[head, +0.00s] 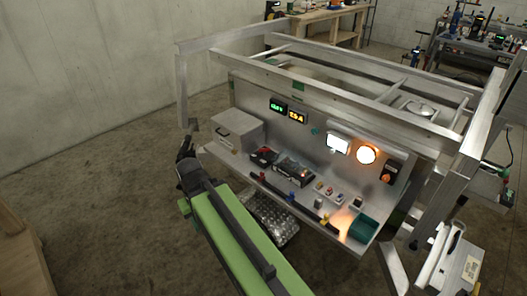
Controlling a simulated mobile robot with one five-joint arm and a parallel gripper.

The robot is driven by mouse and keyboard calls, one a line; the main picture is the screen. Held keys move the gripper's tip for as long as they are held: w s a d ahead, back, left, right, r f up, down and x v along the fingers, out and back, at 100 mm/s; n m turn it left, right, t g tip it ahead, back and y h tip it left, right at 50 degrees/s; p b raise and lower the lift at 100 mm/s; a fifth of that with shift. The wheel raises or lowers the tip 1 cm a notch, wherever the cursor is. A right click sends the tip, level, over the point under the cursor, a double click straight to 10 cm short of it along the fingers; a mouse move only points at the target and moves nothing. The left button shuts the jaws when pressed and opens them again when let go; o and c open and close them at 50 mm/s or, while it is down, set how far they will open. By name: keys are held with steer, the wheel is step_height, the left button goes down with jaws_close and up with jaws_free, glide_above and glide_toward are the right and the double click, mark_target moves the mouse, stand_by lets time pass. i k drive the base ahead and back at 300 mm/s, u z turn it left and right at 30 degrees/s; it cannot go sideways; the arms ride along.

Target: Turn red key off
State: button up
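The aluminium trailer's work panel (330,185) has several small knobs or keys along its front edge. My gripper (187,148) is at the end of my green arm, at the panel's left end beside a grey box. It is apart from the red piece, and its fingers are dark and too small to tell open from shut.
The grey box (238,132) stands on the panel's left end. Lit displays (288,110) and a bright round lamp (366,154) are on the back wall. A teal tray (363,229) is at the right end. Aluminium rails (340,84) frame the top. Bare floor (110,210) lies left.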

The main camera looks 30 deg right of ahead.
mark_target(265, 150)
steer(key=i, duration=1.2)
steer(key=u, duration=0.4)
